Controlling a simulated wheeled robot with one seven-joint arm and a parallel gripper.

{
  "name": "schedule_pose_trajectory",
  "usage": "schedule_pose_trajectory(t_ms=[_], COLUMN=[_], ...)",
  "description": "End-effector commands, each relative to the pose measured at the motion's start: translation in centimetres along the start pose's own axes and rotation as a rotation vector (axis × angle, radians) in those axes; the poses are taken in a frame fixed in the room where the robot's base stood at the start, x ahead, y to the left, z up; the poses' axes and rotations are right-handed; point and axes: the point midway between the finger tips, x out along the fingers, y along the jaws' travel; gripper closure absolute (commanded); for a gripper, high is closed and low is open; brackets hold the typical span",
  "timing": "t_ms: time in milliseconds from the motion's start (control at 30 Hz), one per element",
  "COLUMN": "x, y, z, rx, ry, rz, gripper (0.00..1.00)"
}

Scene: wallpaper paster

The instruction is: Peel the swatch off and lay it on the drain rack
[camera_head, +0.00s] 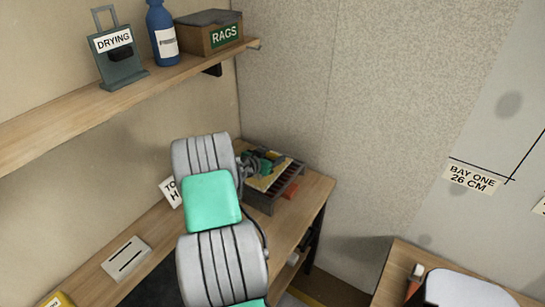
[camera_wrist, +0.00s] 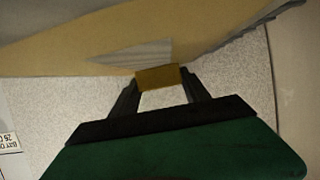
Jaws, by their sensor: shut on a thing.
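My gripper (camera_head: 262,162) is over the dark drain rack (camera_head: 268,203) at the back end of the bench. In the wrist view, my gripper (camera_wrist: 160,84) is shut on a small mustard-brown piece (camera_wrist: 158,77), which appears to be part of the swatch. In the head view, a yellow-tan sheet, likely the swatch (camera_head: 264,182), lies at or just above the rack's slats beneath my gripper. I cannot tell whether it touches them. My arm and gripper hide part of the rack.
A shelf (camera_head: 90,108) above the bench (camera_head: 305,207) holds a DRYING sign (camera_head: 116,68), a blue bottle (camera_head: 162,30) and a RAGS box (camera_head: 210,35). A second table (camera_head: 392,275) stands at lower right.

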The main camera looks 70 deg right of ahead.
Motion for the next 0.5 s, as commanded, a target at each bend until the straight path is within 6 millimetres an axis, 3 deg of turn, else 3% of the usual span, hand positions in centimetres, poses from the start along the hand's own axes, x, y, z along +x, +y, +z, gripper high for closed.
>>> schedule_pose_trajectory(t_ms=[233, 267, 500], x=[0.21, 0.2, 0.17], y=[-0.01, -0.02, -0.01], z=[0.49, 0.45, 0.4], rx=[0.0, 0.001, 0.0], ry=[0.001, 0.001, 0.0], rz=[0.0, 0.0, 0.0], gripper=[0.88, 0.45, 0.26])
